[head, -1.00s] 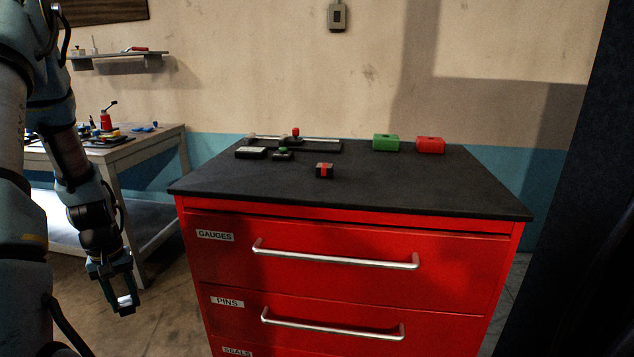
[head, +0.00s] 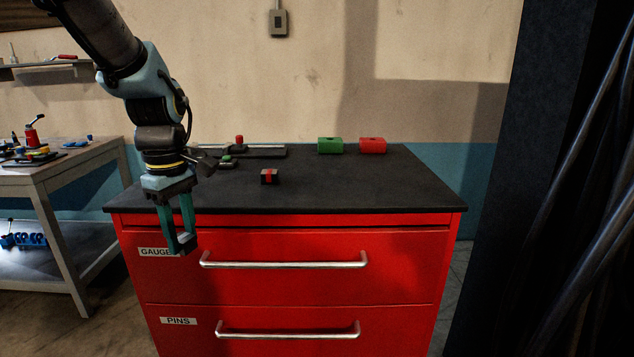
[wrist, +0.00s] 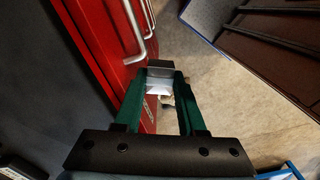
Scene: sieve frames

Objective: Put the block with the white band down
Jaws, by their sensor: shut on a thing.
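My gripper (head: 183,240) hangs fingers down in front of the cabinet's upper left front in the head view. It is shut on a small block with a white face or band (wrist: 158,87), which shows between the fingertips in the wrist view; the fingers hide much of it. In the wrist view the block is over the floor, beside the red drawer fronts, not over the top. The cabinet's black top (head: 340,190) is behind the gripper. A dark block with a red band (head: 269,177) stands on it, apart from my gripper.
A green block (head: 330,145) and a red block (head: 372,145) stand at the back of the top. A grey fixture with a red knob (head: 239,141) and a green-knobbed piece (head: 226,161) lie back left. The top's middle and right are clear. Drawer handles (head: 285,262) stick out in front.

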